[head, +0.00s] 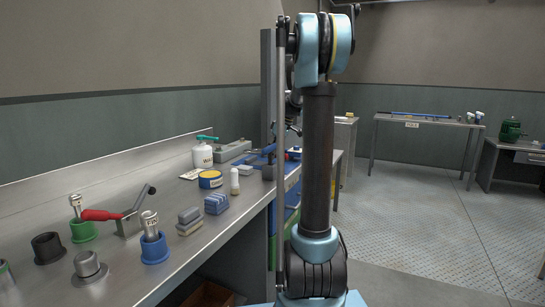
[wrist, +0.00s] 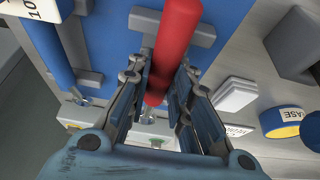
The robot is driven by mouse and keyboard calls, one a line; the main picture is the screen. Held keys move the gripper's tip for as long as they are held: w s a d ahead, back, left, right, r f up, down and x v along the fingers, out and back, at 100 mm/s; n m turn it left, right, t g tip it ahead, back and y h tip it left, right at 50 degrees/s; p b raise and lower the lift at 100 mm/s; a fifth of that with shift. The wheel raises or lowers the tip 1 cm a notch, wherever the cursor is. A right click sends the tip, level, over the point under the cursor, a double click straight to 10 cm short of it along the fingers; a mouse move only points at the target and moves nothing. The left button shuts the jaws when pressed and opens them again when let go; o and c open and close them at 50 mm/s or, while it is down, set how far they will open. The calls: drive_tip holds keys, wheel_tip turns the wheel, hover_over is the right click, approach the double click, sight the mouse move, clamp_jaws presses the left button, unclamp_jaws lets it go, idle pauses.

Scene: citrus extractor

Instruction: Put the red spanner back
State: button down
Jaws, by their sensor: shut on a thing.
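The red spanner (wrist: 181,28) shows in the wrist view as a thick red handle running from the top edge down between my fingers. My gripper (wrist: 160,85) is shut on it. A blue board (wrist: 115,28) with grey holder blocks (wrist: 201,30) lies behind the handle. The handle passes over the gap between two blocks; I cannot tell whether it touches them. The spanner's far end is out of frame. In the head view, the blue board (head: 256,160) is at the bench's far end, and my arm hides much of that area.
A blue handle (wrist: 55,60) lies in holders at the left of the wrist view. A yellow and blue tin (wrist: 280,122), pale blocks (wrist: 237,93) and a dark grey block (wrist: 296,42) are at the right. The bench (head: 150,180) carries a red-handled lever (head: 100,215) and several pots.

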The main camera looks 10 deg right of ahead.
drive_tip(key=shift+f, duration=0.85)
drive_tip(key=c, duration=1.4)
unclamp_jaws()
drive_tip(key=shift+c, duration=0.2)
